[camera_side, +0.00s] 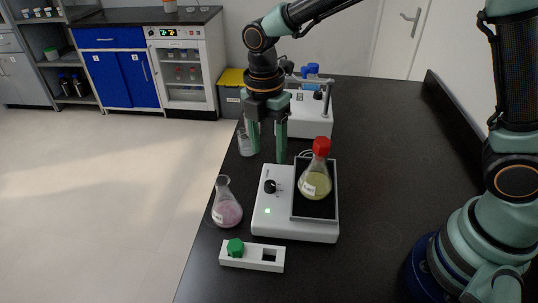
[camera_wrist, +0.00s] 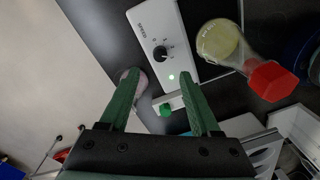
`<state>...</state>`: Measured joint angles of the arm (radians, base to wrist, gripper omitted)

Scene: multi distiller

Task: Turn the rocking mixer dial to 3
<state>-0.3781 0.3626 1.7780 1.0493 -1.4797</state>
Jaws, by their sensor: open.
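The white rocking mixer (camera_side: 272,226) stands on the black bench with a lit green light. Its black speed dial (camera_side: 270,186) is on the left part of its top; the dial also shows in the wrist view (camera_wrist: 160,53) under the word SPEED. The dial's setting is too small to read. A flask of yellow-green liquid with a red cap (camera_side: 316,182) stands on the mixer's dark platform. My gripper (camera_side: 267,158) is open and empty, fingers pointing down, above and behind the dial. In the wrist view the dial lies beyond the fingertips (camera_wrist: 158,77), between their lines, apart from them.
A flask of pink liquid (camera_side: 227,208) stands left of the mixer. A white holder (camera_side: 252,256) with a green cap (camera_side: 235,247) lies in front. A white device (camera_side: 310,115) stands behind my gripper, and a clear glass vessel (camera_side: 247,142) is at left. The bench right of the mixer is clear.

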